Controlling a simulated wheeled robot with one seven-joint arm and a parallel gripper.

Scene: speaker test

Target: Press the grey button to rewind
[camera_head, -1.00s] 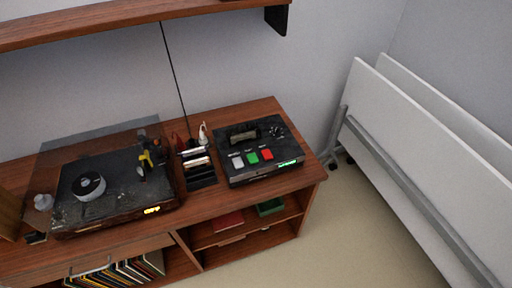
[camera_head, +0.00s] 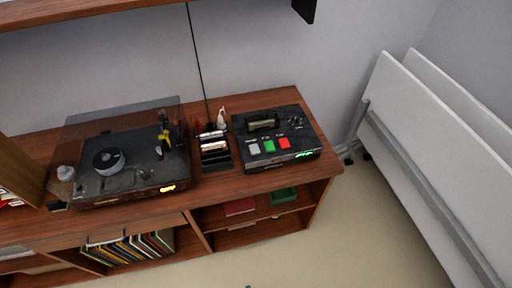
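The grey button (camera_head: 254,149) is the leftmost of three buttons on the front of a black tape device (camera_head: 300,131). The green button (camera_head: 269,146) is in the middle and the red button (camera_head: 284,143) is on the right. The device sits at the right end of the wooden cabinet top, with a green-lit display on its front edge. My gripper cannot be made out; only a tiny dark speck shows at the bottom edge, too small to identify.
A turntable (camera_head: 130,160) with a raised clear lid stands left on the wooden cabinet (camera_head: 230,183). A small rack (camera_head: 214,150) stands between it and the device. A shelf (camera_head: 120,14) hangs above. White folded panels (camera_head: 425,150) stand at the right. The floor (camera_head: 350,240) in front is clear.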

